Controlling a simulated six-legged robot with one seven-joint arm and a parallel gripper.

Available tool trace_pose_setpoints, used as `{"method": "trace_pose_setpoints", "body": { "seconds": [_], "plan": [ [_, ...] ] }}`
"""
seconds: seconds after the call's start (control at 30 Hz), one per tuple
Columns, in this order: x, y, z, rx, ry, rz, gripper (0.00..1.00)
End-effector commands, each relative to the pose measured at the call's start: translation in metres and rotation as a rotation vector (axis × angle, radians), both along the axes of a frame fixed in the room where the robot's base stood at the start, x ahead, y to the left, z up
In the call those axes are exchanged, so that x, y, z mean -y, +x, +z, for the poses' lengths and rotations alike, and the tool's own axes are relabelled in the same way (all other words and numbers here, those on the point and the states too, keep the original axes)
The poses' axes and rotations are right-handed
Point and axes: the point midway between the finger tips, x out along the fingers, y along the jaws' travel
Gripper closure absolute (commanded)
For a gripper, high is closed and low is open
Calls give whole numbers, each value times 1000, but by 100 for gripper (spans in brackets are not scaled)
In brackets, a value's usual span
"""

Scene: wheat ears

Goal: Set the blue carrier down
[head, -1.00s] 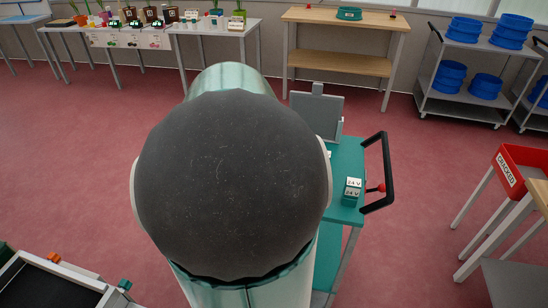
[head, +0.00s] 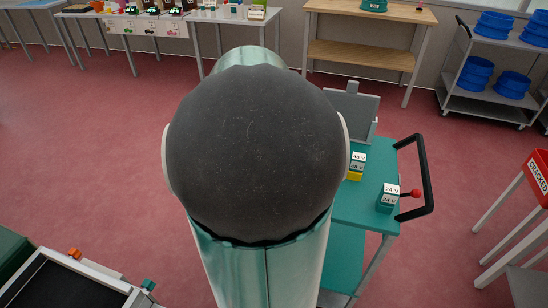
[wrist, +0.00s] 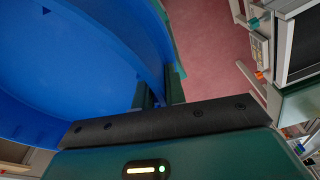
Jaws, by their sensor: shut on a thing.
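The blue carrier (wrist: 75,70) is a large, round-walled blue thing that fills the left and top of the wrist view, close to the camera. My gripper (wrist: 160,92) is shut on its rim at the right side of the blue wall. The finger contact is partly dark and hard to make out. In the head view my own arm hides both the gripper and the carrier. What lies under the carrier cannot be seen.
A teal cart (head: 365,205) with a black handle stands right of my arm, bearing a teal 24 V box (head: 388,198) and a yellow box (head: 356,167). A rack (head: 480,103) holds blue stacks. A black-topped conveyor (head: 60,285) is lower left. Red floor lies open at left.

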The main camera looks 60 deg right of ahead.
Motion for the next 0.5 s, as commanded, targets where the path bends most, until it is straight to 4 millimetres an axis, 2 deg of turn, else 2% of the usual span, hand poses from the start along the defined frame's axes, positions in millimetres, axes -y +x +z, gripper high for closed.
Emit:
{"method": "trace_pose_setpoints", "body": {
  "seconds": [0.5],
  "plan": [
    [72, 42, -39, 3, 0, 4, 100]
  ]
}}
